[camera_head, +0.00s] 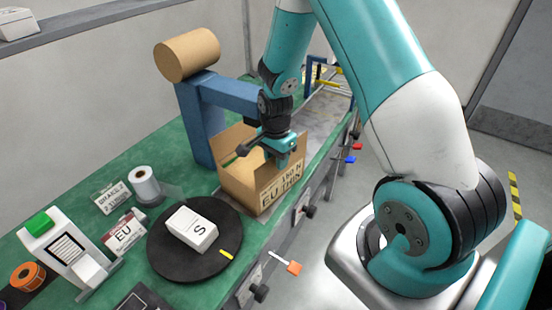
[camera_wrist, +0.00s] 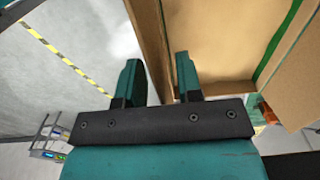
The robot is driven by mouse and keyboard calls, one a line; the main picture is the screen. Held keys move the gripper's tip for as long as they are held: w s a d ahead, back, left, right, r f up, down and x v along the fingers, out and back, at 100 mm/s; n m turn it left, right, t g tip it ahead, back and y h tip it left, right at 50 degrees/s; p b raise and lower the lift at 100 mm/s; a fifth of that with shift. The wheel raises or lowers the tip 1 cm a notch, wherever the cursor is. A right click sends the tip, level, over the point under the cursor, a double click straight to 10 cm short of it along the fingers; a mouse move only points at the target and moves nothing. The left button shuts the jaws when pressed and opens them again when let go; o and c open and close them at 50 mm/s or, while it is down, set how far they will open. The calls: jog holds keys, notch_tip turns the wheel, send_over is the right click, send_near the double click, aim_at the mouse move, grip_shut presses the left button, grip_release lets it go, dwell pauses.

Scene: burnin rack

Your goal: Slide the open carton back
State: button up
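The open brown carton (camera_head: 238,187) stands on the green bench beside the blue column, its top open and a printed label on its near right wall. My gripper (camera_head: 283,158) is over the carton's right side, pointing down. In the wrist view my gripper (camera_wrist: 158,82) has its two teal fingers apart. An edge of a carton wall (camera_wrist: 152,35) runs between them, with one finger on the outer side and one over the inside. A gap shows beside the left finger. Whether either finger touches the wall I cannot tell.
A blue column (camera_head: 200,125) with a brown roll (camera_head: 187,55) on top rises behind the carton. A black turntable (camera_head: 165,262) holding a white box marked S (camera_head: 191,229) is in front. A white roll (camera_head: 145,186) and several signs stand left. Colored tags hang along the bench edge.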

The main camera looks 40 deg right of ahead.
jog(key=shift+f, duration=0.35)
jog(key=shift+c, duration=0.2)
grip_shut()
